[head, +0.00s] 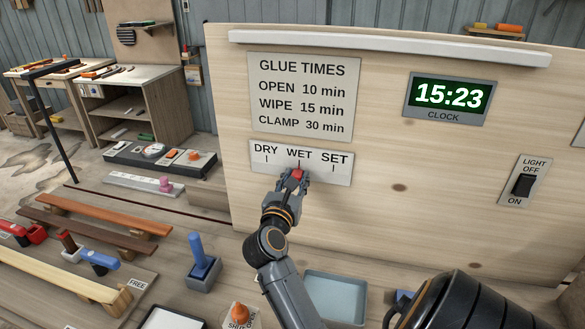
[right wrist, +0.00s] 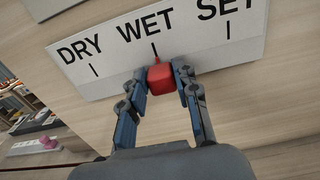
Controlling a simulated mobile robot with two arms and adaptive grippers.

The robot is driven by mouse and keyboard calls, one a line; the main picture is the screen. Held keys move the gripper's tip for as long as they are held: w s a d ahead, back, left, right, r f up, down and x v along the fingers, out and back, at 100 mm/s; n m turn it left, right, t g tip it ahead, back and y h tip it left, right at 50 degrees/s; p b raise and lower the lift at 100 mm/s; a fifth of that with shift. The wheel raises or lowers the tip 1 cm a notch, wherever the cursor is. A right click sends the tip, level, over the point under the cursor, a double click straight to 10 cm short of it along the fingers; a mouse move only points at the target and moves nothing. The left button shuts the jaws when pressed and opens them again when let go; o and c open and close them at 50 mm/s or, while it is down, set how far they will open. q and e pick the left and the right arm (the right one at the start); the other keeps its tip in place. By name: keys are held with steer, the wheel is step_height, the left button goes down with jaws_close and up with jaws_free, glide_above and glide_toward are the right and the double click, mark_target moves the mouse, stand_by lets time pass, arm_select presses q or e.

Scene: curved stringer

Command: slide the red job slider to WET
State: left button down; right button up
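The job slider's pale plate (head: 301,164) is on the upright wooden board, with DRY, WET and SET marked from left to right. Its small red slider knob (head: 298,174) is under the WET mark; the right wrist view also shows the knob (right wrist: 160,78) just below the WET line. My right gripper (head: 291,183) reaches up to the plate from below. In the right wrist view its two fingers (right wrist: 163,90) are on either side of the red knob, which fills the gap between them. My left gripper is not in view.
Above the plate is a glue times sign (head: 302,95). A clock (head: 449,98) and a light switch (head: 523,185) are to the right. Below the board, a blue tray (head: 338,297), a blue-handled tool (head: 200,255) and wooden strips (head: 85,237) crowd the bench.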

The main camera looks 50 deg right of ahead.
steer(key=o, duration=0.3)
steer(key=shift+s+d, duration=0.1)
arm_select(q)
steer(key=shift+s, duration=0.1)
arm_select(e)
steer(key=shift+o, duration=0.2)
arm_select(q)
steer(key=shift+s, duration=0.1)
arm_select(e)
steer(key=v, duration=0.7)
steer(key=shift+a, duration=0.25)
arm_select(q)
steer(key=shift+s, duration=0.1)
arm_select(e)
steer(key=shift+a+f, duration=0.1)
steer(key=shift+f, duration=0.05)
